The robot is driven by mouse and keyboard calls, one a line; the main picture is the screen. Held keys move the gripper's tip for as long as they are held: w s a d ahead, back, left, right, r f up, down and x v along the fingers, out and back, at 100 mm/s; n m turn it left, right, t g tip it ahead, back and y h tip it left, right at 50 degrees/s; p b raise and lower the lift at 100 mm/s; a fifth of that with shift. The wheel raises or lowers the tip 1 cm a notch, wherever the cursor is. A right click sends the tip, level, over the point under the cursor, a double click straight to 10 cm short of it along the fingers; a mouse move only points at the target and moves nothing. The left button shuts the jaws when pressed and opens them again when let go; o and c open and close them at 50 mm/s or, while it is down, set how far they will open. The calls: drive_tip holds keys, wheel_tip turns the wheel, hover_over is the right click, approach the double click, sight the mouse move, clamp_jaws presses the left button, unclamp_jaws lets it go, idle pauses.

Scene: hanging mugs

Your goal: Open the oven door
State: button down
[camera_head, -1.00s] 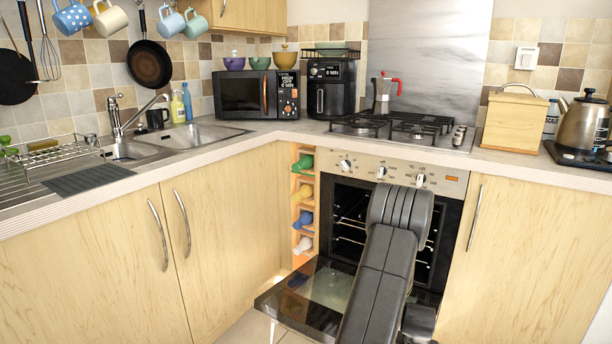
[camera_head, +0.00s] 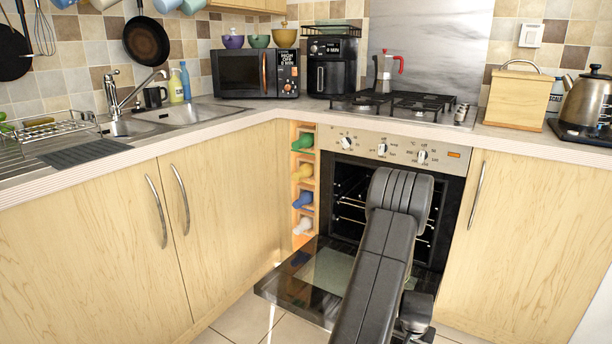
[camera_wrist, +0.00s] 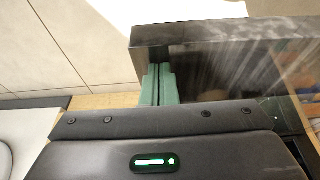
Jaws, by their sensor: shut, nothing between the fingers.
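The oven (camera_head: 442,205) is at the right of the head view, below the hob. Its dark glass door (camera_head: 310,280) is swung far down and out, close to level, with the cavity and wire racks showing. My arm crosses in front of the cavity and covers the door's right part. In the wrist view the door (camera_wrist: 225,75) fills the right side. My gripper's (camera_wrist: 158,72) green fingers are shut together and empty, close beside the door's edge. I cannot tell whether they touch it. The fingers are hidden in the head view.
Cabinets with bar handles (camera_head: 477,195) flank the oven. A narrow bottle rack (camera_head: 303,185) stands left of it. The hob (camera_head: 400,106) and a moka pot (camera_head: 383,75) are above. Tiled floor (camera_head: 245,318) is clear left of the door.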

drive_tip(key=shift+s+a+f+b, duration=0.1)
drive_tip(key=shift+s+f+b, duration=0.1)
drive_tip(key=shift+f+b, duration=1.35)
drive_tip(key=shift+w+p+v, duration=0.1)
drive_tip(key=shift+p+v, duration=0.95)
drive_tip(key=shift+v, duration=0.6)
drive_tip(key=shift+w+p+v, duration=0.15)
drive_tip(key=shift+p+v, duration=0.9)
drive_tip(key=shift+v, duration=0.55)
drive_tip(key=shift+s+r, duration=0.1)
drive_tip(key=shift+r, duration=0.25)
drive_tip(key=p+v, duration=0.4)
drive_tip(key=v, duration=0.9)
drive_tip(key=shift+r, duration=0.4)
drive_tip(key=b+x, duration=0.5)
drive_tip(key=x, duration=1.1)
drive_tip(key=shift+s, duration=0.2)
